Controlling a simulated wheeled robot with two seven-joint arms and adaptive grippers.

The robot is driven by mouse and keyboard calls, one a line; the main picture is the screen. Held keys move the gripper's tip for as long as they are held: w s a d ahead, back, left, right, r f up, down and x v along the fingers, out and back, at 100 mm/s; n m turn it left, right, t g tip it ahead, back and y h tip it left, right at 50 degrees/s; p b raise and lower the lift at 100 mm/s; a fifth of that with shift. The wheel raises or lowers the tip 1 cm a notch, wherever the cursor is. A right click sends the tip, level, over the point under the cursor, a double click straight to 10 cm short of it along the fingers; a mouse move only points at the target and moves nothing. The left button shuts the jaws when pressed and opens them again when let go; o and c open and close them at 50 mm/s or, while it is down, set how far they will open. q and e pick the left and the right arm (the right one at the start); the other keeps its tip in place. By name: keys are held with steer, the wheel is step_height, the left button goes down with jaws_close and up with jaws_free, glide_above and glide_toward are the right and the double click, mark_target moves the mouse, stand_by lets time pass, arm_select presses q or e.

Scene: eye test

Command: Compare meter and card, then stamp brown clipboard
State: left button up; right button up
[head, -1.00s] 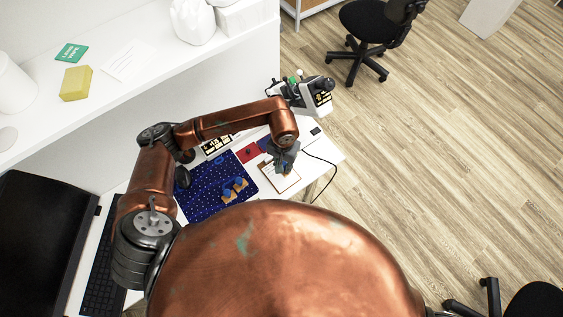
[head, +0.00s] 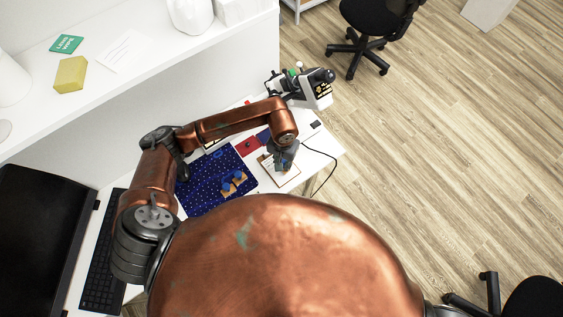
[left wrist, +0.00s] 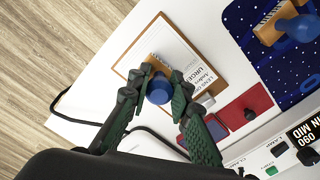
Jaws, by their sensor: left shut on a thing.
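My left gripper (left wrist: 163,91) is shut on a stamp with a blue round knob (left wrist: 159,91) and a wooden base (left wrist: 156,65). It holds the stamp over the brown clipboard (left wrist: 137,44), whose white paper (left wrist: 176,42) reads partly "LENS" and "URGENT". I cannot tell whether the stamp touches the paper. In the head view the left gripper (head: 286,155) hangs over the clipboard at the desk's right end. A black sign (left wrist: 305,137) reading "IN MID 090" shows at the lower right. A white machine (head: 303,88) stands at the desk's back. I cannot identify the card. My right gripper is out of view.
A starry blue mat (head: 205,190) carries other wooden stamps (head: 234,183). A red pad (left wrist: 246,107) lies beside the clipboard. A black cable (head: 330,172) hangs near the desk's right edge. A shelf (head: 165,65) holds a yellow block (head: 71,74) and a green card (head: 66,44).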

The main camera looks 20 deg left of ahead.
mark_target(283, 162)
arm_select(q)
steer(key=shift+f+b, duration=0.5)
stand_by(0.6)
steer(key=shift+f, duration=0.1)
stand_by(1.0)
steer(key=shift+s+f+b, duration=0.1)
steer(key=shift+s+b, duration=0.05)
steer(key=shift+b, duration=0.3)
stand_by(0.8)
steer(key=shift+a+r+p, duration=0.1)
steer(key=shift+r+p, duration=0.2)
steer(key=shift+r, duration=0.6)
steer(key=shift+r+p, duration=0.75)
steer(key=shift+r, duration=2)
